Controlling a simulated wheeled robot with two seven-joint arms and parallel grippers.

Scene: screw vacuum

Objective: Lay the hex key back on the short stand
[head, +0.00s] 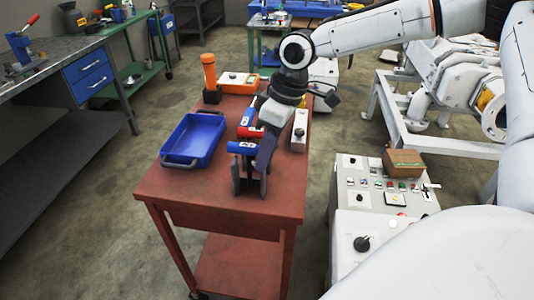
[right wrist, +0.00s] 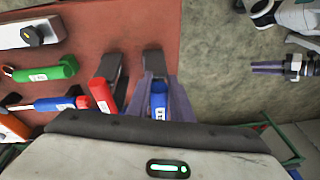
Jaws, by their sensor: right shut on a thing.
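My right gripper (head: 262,150) is shut near the front of the red table. In the right wrist view, its greyish-purple fingers (right wrist: 168,98) are closed around a blue handle with a white label (right wrist: 158,97); this is the hex key as far as I can tell. The handle also shows in the head view (head: 242,147); its metal shaft is hidden. Two dark uprights, seemingly the short stand (head: 236,180), are just below the handle; they also show in the right wrist view (right wrist: 112,70). I cannot tell whether the handle touches them.
A red handle (right wrist: 102,95) lies close beside the held one. A green handle (right wrist: 45,70) and another blue handle (right wrist: 55,104) lie farther back. A blue tray (head: 194,138) is to the left, a white box with a knob (head: 299,130) to the right. The front table strip is clear.

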